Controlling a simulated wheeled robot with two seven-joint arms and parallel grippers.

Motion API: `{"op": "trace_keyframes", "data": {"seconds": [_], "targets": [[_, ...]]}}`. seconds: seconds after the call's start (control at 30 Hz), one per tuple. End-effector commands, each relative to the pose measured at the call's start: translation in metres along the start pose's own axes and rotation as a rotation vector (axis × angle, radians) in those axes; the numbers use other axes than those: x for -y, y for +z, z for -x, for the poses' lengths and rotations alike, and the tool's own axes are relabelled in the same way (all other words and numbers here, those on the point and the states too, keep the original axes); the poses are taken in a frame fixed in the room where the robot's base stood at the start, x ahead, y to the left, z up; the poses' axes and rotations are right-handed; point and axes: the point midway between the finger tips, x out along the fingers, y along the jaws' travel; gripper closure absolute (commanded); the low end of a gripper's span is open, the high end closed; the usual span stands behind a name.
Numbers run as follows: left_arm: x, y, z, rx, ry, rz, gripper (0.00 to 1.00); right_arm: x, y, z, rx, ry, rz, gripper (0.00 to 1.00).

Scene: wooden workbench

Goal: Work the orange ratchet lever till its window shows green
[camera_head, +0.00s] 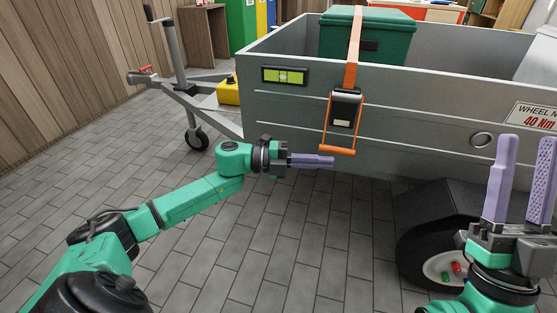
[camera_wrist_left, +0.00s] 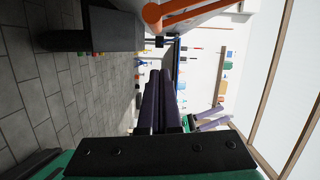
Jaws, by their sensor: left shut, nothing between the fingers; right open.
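The ratchet (camera_head: 346,106) is a dark buckle on an orange strap on the trailer's side. Its orange lever (camera_head: 338,150) hangs down and ends in a crossbar. Its window (camera_head: 341,123) looks pale, with no green visible. My left gripper (camera_head: 333,162) is shut and empty, its purple fingers pointing right, just below the crossbar. In the left wrist view its fingers (camera_wrist_left: 166,78) are together, and the orange crossbar end (camera_wrist_left: 152,14) shows above them; contact cannot be told. My right gripper (camera_head: 527,141) is open and empty, fingers up, at the right.
The grey trailer wall (camera_head: 420,120) runs behind the ratchet, with a spirit level (camera_head: 284,76) at its left. A green box (camera_head: 390,40) sits inside under the strap. A wheel (camera_head: 430,255) and fender stand at lower right. The paved floor (camera_head: 270,250) below is clear.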

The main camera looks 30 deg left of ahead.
Motion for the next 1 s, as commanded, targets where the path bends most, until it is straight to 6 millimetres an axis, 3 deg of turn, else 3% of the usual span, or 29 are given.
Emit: {"op": "trace_keyframes", "data": {"seconds": [0.27, 0.5, 0.8, 1.0], "targets": [[0.001, 0.000, 0.031, 0.002, 0.002, 0.001, 1.00, -0.001, 0.068, 0.043, 0.256, 0.041, -0.057, 0.50], [0.002, 0.000, 0.055, 0.002, 0.002, 0.002, 1.00, 0.004, 0.119, 0.098, 0.479, 0.075, -0.112, 0.50], [0.002, 0.000, 0.082, 0.002, 0.001, 0.001, 1.00, 0.018, 0.165, 0.177, 0.742, 0.115, -0.182, 0.50], [0.002, 0.000, 0.092, 0.001, 0.001, -0.001, 1.00, 0.026, 0.178, 0.216, 0.856, 0.131, -0.214, 0.50]]}}
